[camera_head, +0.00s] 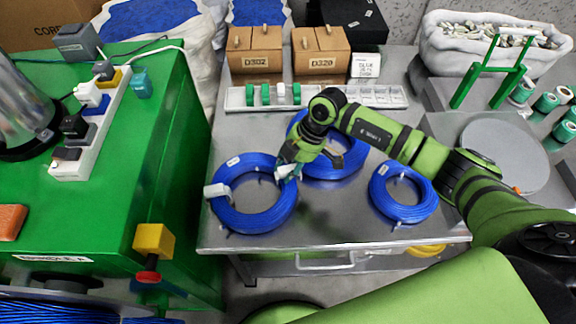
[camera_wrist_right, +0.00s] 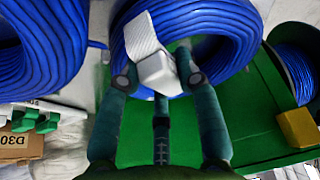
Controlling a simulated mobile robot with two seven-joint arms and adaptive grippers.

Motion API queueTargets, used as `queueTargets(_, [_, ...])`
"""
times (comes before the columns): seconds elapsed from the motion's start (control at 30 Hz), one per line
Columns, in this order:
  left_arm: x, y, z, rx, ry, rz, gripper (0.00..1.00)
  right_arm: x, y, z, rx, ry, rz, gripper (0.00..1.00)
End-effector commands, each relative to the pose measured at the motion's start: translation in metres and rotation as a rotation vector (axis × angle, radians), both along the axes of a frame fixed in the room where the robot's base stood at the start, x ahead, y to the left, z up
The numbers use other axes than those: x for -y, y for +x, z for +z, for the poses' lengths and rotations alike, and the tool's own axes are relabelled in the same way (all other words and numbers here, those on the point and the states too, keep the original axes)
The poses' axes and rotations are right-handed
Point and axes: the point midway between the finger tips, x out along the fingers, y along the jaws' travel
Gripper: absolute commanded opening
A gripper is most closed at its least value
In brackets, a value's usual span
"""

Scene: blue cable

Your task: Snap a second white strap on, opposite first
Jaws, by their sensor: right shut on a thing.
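The left blue cable coil (camera_head: 253,213) lies flat on the metal table. A white strap (camera_head: 216,191) sits on its left side. My right gripper (camera_head: 287,172) is at the coil's right side, opposite that strap. In the right wrist view my right gripper (camera_wrist_right: 160,78) is shut on a second white strap (camera_wrist_right: 157,70), which lies against the blue coil (camera_wrist_right: 222,30). I cannot tell whether this strap is closed around the cable. The fingers partly hide it in the head view. My left gripper is not in view.
Two more blue coils lie behind (camera_head: 338,166) and to the right (camera_head: 402,192). A strap tray (camera_head: 236,97) with green and white pieces lies behind, before cardboard boxes (camera_head: 255,62). A green machine bench (camera_head: 180,130) stands left. The table's front edge is close to the coil.

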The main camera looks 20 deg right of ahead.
Motion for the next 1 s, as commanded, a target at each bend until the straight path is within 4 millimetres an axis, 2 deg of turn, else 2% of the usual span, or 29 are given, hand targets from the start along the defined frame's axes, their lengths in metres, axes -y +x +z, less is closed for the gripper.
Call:
queueTargets(0.57, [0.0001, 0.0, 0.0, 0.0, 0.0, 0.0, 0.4, -0.0001, -0.0002, -0.0029, 0.0, 0.0, 0.0, 0.19])
queueTargets(0.6, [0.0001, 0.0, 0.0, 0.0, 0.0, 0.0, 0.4, -0.0001, -0.0002, -0.0029, 0.0, 0.0, 0.0, 0.42])
queueTargets(0.83, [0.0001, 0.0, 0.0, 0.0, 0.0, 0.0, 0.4, -0.0001, -0.0001, -0.0028, 0.0, 0.0, 0.0, 0.42])
queueTargets(0.87, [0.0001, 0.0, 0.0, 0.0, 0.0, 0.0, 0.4, -0.0001, -0.0001, -0.0028, 0.0, 0.0, 0.0, 0.5])
queueTargets(0.9, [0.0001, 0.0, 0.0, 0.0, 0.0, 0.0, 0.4, -0.0001, -0.0001, -0.0028, 0.0, 0.0, 0.0, 0.66])
queueTargets(0.93, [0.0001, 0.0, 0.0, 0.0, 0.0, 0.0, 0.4, 0.0, -0.0001, -0.0027, 0.0, 0.0, 0.0, 0.69])
queueTargets(1.0, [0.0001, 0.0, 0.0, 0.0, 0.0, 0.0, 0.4, 0.0, -0.0001, -0.0027, 0.0, 0.0, 0.0, 0.69])
